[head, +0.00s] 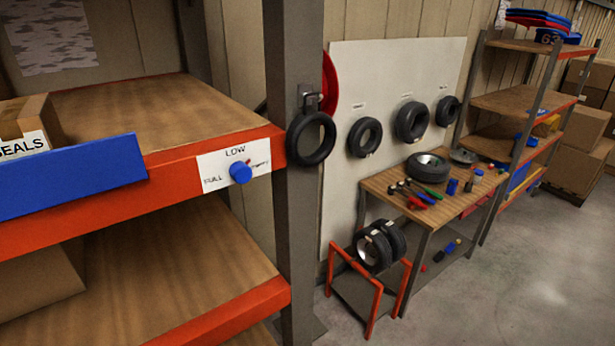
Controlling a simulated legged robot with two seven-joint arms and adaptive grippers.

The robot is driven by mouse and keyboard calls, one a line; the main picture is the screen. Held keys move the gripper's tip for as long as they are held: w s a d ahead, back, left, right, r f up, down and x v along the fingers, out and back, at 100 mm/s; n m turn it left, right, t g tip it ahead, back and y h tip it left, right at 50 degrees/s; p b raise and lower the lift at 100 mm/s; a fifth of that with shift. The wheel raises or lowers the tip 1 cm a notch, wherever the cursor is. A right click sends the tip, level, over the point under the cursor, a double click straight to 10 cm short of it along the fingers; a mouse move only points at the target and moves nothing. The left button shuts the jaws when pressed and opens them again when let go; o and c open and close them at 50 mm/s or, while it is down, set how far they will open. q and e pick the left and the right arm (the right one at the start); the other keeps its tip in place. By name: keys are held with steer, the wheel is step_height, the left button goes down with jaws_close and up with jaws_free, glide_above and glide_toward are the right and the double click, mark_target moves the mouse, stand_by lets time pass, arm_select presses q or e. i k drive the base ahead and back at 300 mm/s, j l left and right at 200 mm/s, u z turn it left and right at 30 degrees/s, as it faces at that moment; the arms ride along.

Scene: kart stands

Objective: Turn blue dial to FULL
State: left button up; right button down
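The blue dial (240,173) is a small round knob on a white label plate (211,184) fixed to the orange front edge of the shelf. A small red mark shows at the dial's upper right, on the side of the red word. Nothing touches the dial. Neither of my grippers is in view.
A blue panel (70,177) and a cardboard box (33,115) marked SEALS are left of the dial. A grey post (294,230) stands just right, with a black ring (311,139) hanging there. A tool table (385,185) is farther right. Space before the dial looks clear.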

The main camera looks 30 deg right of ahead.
mark_target(241, 174)
steer(key=k+l+z, duration=0.1)
steer(key=l+z, duration=0.15)
steer(key=z, duration=0.15)
steer(key=l+u, duration=0.7)
steer(key=l, duration=0.25)
steer(key=l+u, duration=0.35)
steer(key=l, duration=0.15)
steer(key=k, duration=0.05)
